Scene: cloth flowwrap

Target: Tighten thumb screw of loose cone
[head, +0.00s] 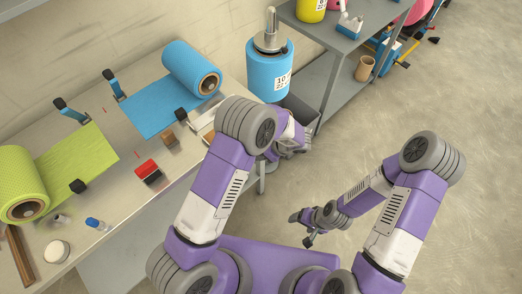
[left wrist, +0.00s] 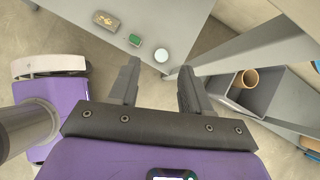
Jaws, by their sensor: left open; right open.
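A blue roll (head: 268,72) with a white label stands upright beyond the end of the bench. A grey metal cone (head: 271,42) sits on its top around an upright shaft (head: 271,20). A thumb screw is too small to make out. My left gripper (head: 297,141) is below and right of the blue roll in the head view, partly hidden by its own wrist. My right gripper (head: 300,230) is open and empty over the floor, well away from the roll.
The bench (head: 130,205) on the left holds a lying blue roll (head: 192,68), a green roll (head: 22,185), clamps and a red block (head: 148,171). A grey bin (left wrist: 250,92) holds a cardboard tube (left wrist: 246,78). Floor at right is clear.

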